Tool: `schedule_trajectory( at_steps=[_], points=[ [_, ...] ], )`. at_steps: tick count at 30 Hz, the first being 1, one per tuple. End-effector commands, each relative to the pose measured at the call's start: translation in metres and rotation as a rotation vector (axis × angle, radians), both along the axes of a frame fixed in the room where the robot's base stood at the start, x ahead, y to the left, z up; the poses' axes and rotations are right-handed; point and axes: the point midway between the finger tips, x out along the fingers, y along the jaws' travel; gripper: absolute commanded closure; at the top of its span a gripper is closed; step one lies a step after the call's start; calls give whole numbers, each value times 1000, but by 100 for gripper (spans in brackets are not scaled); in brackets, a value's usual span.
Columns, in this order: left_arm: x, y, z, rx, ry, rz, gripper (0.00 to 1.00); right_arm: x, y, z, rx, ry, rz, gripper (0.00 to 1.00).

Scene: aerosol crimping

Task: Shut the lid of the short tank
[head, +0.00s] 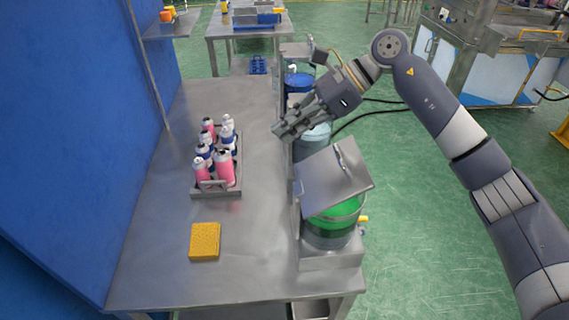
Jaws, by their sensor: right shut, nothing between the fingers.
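The nearest tank (330,232) is a short round vessel with green contents, at the right edge of the table. Its square grey metal lid (330,182), with a small handle on top, is tilted over it. The green contents show below the lid's front edge, so the lid is not flat on the rim. My right gripper (284,131) is shut and empty, above the table's right edge and farther back than this lid. It looks apart from the lid. My left gripper is out of view.
A pale-blue tank (313,138) stands behind the green one, partly hidden by my right gripper, and a dark-blue tank (298,82) is farther back. A crate (217,192) of pink and white bottles and a yellow sponge (204,241) are on the table (185,280).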

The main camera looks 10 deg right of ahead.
Motion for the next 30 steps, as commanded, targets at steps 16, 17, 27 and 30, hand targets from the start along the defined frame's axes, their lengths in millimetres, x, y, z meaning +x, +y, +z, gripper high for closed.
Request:
schedule_trajectory(
  at_steps=[16,17,27,30],
  points=[
    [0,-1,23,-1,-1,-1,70,0,-27,54,6,-6,0,100],
    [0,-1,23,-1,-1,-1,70,0,-28,54,7,-6,0,100],
    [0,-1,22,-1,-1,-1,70,0,-27,54,8,-7,2,100],
    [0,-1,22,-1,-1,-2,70,0,-27,54,8,-7,2,100]
  ],
)
